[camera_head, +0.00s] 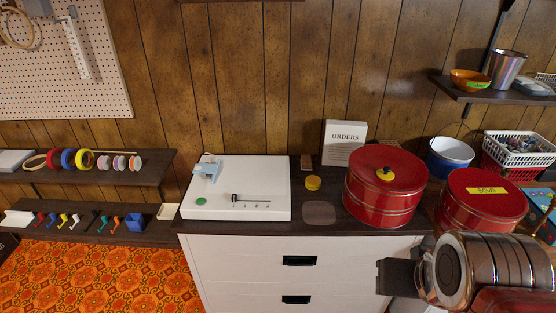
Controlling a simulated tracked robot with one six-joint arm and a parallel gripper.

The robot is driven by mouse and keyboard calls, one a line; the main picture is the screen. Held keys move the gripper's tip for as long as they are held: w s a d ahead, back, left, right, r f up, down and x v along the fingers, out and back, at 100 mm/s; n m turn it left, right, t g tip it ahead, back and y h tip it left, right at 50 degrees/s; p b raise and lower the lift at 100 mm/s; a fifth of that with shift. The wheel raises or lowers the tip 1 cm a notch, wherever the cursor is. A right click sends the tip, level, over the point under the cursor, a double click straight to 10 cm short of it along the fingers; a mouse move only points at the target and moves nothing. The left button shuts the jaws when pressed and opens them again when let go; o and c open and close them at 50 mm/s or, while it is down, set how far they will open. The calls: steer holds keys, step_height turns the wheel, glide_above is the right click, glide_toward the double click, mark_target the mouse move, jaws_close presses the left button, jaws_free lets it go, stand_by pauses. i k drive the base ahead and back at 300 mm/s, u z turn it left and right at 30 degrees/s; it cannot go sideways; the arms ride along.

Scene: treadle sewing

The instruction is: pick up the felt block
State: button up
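A small brown block (307,162) stands at the back of the dark top of the white cabinet, left of the ORDERS box. It may be the felt block; it is too small for me to tell its material. A yellow round piece (313,183) lies just in front of it. My gripper (397,277) shows as a dark grey end at the lower right, in front of the cabinet's drawers. It is well apart from the brown block. Its fingers are not clear enough to show whether they are open, and I see nothing held.
A white machine (240,188) stands left of the block. A flat grey-brown pad (320,212) lies in front. A second red tin (483,200) is farther right.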

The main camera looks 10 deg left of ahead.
mark_target(306, 159)
steer(key=u, duration=0.6)
steer(key=i, duration=0.95)
steer(key=u, duration=0.5)
